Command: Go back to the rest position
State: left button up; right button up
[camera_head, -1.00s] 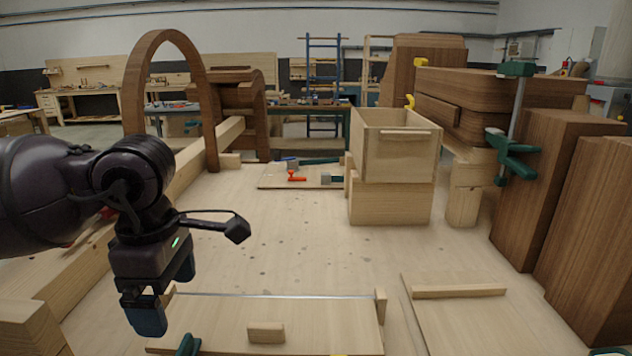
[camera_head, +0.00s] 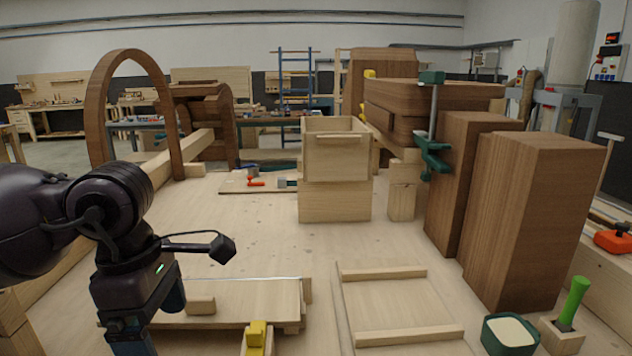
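My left gripper (camera_head: 150,318) hangs at the lower left, pointing down over the near left part of the workbench (camera_head: 245,235). Its fingers are partly cut off by the bottom edge, and I see nothing held between the parts that show. A wooden panel with raised strips (camera_head: 235,300) lies just right of it, partly behind it. My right arm and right gripper are not in the picture.
An open wooden box (camera_head: 337,165) stands on a block mid-bench. Tall brown blocks (camera_head: 530,215) and a green clamp (camera_head: 431,130) stand right. A framed panel (camera_head: 395,300), a green-handled tool (camera_head: 572,302) and a tin (camera_head: 508,335) lie in front. The middle of the bench is clear.

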pick_arm(q)
jog(key=s+d+r+n+g+h, duration=0.1)
jog(key=s+d+r+n+h, duration=0.2)
jog(key=d+h, duration=0.55)
jog(key=s+d+r+n+g+h, duration=0.15)
jog(key=d+n+h, duration=0.25)
jog(key=d+h, duration=0.4)
jog(key=w+a+f+n+t+y, duration=0.4)
jog(key=a+n+t, duration=0.3)
jog(key=n+t, duration=0.6)
jog(key=w+a+f+n+t+y, duration=0.2)
jog(key=w+a+n+t+y, duration=0.35)
jog(key=n+t, duration=0.8)
jog(key=s+a+f+n+g+y, duration=0.3)
jog(key=a+f+n+g+y, duration=0.45)
jog(key=f+n, duration=0.4)
jog(key=s+a+f+n+g+y, duration=0.1)
jog(key=s+a+f+n+g, duration=0.25)
jog(key=s+f+g, duration=0.5)
jog(key=s+a+f+n+g+y, duration=0.15)
jog(key=s+f+n+g, duration=0.35)
jog(key=s+f, duration=0.55)
jog(key=w+f+m+t+h, duration=0.1)
jog(key=w+f+t, duration=0.4)
jog(key=f+t, duration=0.3)
jog(key=shift+w+t+h, duration=0.3)
jog(key=shift+w, duration=0.05)
